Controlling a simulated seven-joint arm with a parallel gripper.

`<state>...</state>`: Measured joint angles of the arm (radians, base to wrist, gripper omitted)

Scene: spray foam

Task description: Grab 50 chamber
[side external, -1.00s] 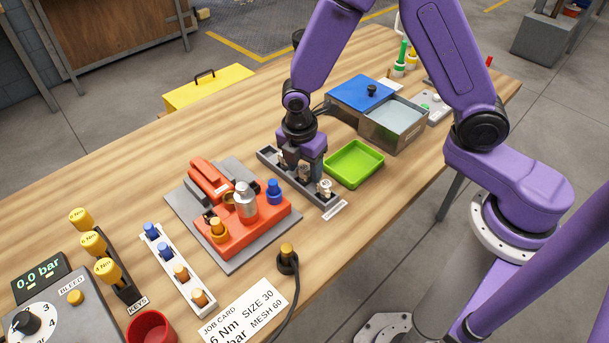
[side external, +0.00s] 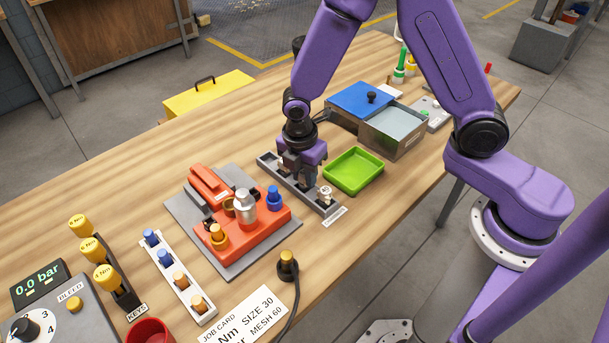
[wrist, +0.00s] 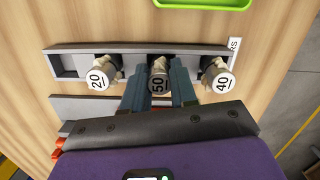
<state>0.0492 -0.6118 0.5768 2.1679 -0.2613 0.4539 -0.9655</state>
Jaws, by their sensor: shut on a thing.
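The 50 chamber (wrist: 158,83) is a small metallic piece with a white cap marked 50. It sits in the middle of the grey chamber rack (wrist: 75,49). In the wrist view my gripper (wrist: 160,80) is shut on it, one finger on each side. The 20 chamber (wrist: 98,77) stands to its left and the 40 chamber (wrist: 221,82) to its right, both in the rack. In the side view my gripper (side external: 299,178) points down at the rack (side external: 330,210) and hides the 50 chamber. The 40 chamber (side external: 325,194) shows at the near end.
A green tray (side external: 354,171) lies right of the rack, with a blue-lidded metal box (side external: 392,130) behind it. An orange fixture (side external: 245,232) with a silver cylinder stands to the left.

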